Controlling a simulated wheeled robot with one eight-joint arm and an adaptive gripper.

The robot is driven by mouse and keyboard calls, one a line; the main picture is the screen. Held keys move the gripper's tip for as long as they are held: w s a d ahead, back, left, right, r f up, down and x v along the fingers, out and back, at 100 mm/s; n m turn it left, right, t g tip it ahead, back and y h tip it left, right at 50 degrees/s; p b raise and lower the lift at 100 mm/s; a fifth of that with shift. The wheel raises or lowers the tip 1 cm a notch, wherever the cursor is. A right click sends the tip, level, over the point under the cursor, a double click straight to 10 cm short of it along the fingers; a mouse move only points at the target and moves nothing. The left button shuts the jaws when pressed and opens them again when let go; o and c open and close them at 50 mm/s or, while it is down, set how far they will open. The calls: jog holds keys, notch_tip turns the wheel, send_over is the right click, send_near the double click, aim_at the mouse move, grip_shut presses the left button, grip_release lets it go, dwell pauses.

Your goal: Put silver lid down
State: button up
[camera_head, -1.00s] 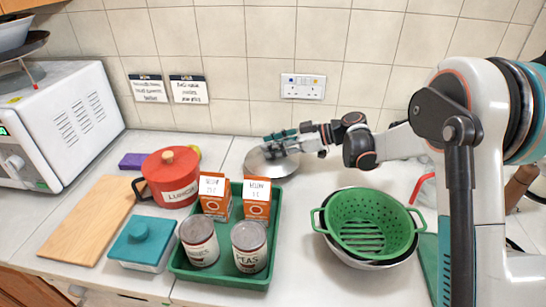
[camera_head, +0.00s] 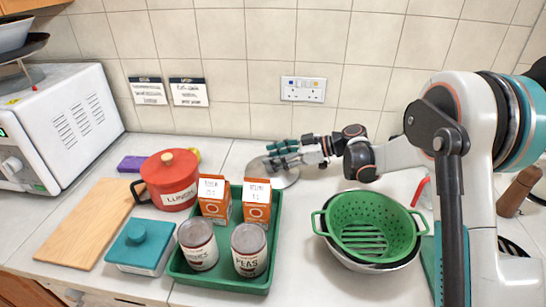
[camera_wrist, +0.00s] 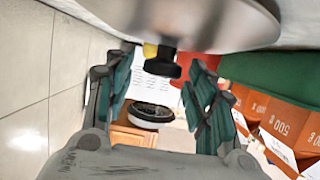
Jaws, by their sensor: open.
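The silver lid (camera_head: 288,180) is a round metal disc by the back of the counter, behind and right of the orange boxes. It looks flat on the worktop. My gripper (camera_head: 282,156) is above it and hides part of it. In the wrist view the lid (camera_wrist: 215,22) fills the top, with its dark knob (camera_wrist: 162,68) pointing toward my gripper. The teal fingers of my gripper (camera_wrist: 160,80) are spread on either side of the knob, with gaps showing at both sides.
A green tray (camera_head: 222,284) with cans and orange boxes (camera_head: 257,208) stands in front. A red pot (camera_head: 170,182) is left, a green colander (camera_head: 365,228) right. Counter between lid and colander is clear. The tiled wall (camera_head: 230,80) is close behind.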

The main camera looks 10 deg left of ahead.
jog(key=p+v, duration=0.4)
jog(key=v, duration=0.8)
jog(key=s+d+r+m+t+h, duration=0.2)
jog(key=s+d+r+m+h, duration=0.15)
jog(key=s+r+m, duration=0.3)
jog(key=shift+s+d+r+m+t+h, duration=0.2)
jog(key=shift+s+d+m+t+h, duration=0.7)
jog(key=shift+s+d+m+h, duration=1.85)
jog(key=shift+s+d+r+m+t+h, duration=0.15)
jog(key=shift+s+d+m+t+h, duration=0.85)
jog(key=shift+s+d, duration=3.5)
jog(key=shift+s+d+r+m+t+h, duration=0.2)
jog(key=shift+s+d+m+t+h, duration=1.1)
jog(key=shift+s, duration=4.6)
jog(key=shift+d+m+g, duration=0.1)
jog(key=shift+m+g, duration=0.4)
jog(key=shift+m, duration=0.3)
